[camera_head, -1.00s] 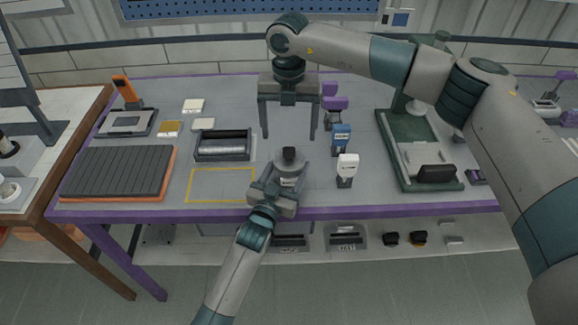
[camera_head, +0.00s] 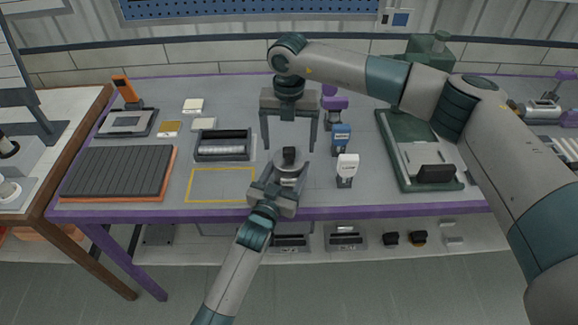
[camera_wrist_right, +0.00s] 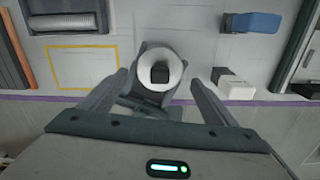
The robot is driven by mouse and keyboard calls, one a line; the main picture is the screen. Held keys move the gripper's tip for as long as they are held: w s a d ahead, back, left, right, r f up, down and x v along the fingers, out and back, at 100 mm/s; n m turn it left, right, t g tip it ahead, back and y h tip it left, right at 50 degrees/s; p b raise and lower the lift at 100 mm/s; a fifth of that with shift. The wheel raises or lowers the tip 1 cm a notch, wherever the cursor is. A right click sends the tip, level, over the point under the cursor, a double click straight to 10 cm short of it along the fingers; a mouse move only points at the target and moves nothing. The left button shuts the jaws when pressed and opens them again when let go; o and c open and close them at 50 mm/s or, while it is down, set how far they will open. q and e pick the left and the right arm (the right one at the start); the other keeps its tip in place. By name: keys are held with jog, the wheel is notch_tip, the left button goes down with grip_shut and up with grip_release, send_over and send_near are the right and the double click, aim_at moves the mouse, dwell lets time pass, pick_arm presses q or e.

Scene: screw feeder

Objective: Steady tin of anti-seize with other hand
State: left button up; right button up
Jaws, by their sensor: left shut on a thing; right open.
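My left gripper (camera_head: 280,185) is shut on the tin from the front. My right gripper (camera_head: 288,143) is open and points down above and behind the tin, fingers spread. In the right wrist view the tin (camera_wrist_right: 160,70) shows as a pale ring around its dark top. It lies ahead of and between the open right fingers (camera_wrist_right: 157,85), which do not touch it.
A roller tray (camera_head: 223,158) and a yellow-outlined area (camera_head: 190,186) lie to the left. A green fixture (camera_head: 400,160) stands further right.

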aim_at(289, 149)
jog(key=shift+f, duration=2.3)
jog(key=c, duration=1.1)
